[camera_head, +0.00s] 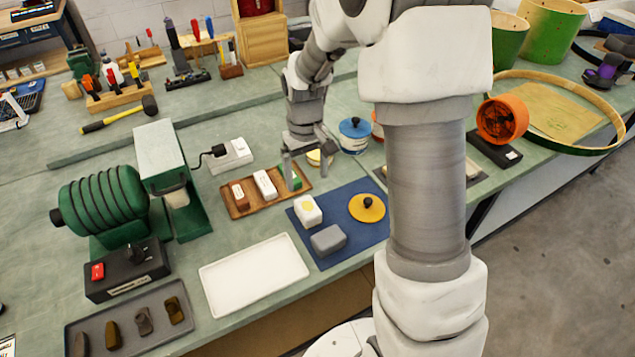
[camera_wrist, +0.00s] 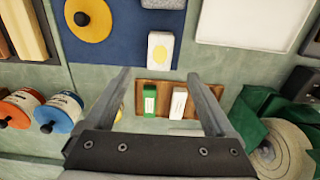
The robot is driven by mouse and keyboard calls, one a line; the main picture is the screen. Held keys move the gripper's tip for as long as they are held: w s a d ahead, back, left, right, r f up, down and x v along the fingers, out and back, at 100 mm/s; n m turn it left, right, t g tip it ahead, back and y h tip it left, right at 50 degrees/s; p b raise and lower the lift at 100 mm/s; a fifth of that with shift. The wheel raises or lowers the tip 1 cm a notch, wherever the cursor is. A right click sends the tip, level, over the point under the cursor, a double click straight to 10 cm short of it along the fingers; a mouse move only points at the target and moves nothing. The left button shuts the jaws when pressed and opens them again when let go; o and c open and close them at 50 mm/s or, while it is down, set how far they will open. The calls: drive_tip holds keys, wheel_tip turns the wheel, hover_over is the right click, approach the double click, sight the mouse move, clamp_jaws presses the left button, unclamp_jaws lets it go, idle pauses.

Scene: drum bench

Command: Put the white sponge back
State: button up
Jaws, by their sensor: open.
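A white block with a yellow oval on top (camera_head: 308,209), which looks like the white sponge, sits on the blue mat (camera_head: 346,188) near its left corner. In the wrist view this block (camera_wrist: 160,50) lies just beyond my fingertips, at the mat's edge. A wooden tray (camera_head: 240,210) beside the mat holds a brown-and-white block (camera_head: 240,196), a white block (camera_head: 265,185) and a green block (camera_head: 291,178). My gripper (camera_head: 307,170) is open and empty above the tray's green end; the tray (camera_wrist: 160,87) shows between its fingers (camera_wrist: 158,76).
The mat also holds a grey block (camera_head: 328,240) and a yellow disc with a black knob (camera_head: 367,208). An empty white tray (camera_head: 254,275) lies in front. Blue-lidded (camera_head: 354,134) and orange tins stand behind. A green roller machine (camera_head: 105,205) is at left.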

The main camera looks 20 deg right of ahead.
drive_tip(key=s+r+m+t, duration=0.1)
drive_tip(key=s+r, duration=0.3)
drive_tip(key=r, duration=0.3)
drive_tip(key=s+r+t, duration=0.2)
drive_tip(key=s+r, duration=0.2)
drive_tip(key=r, duration=0.2)
drive_tip(key=s+r+m+t, duration=0.1)
drive_tip(key=s+r, duration=0.5)
drive_tip(key=s, duration=0.7)
drive_tip(key=shift+r+t, duration=0.15)
drive_tip(key=shift+t, duration=0.65)
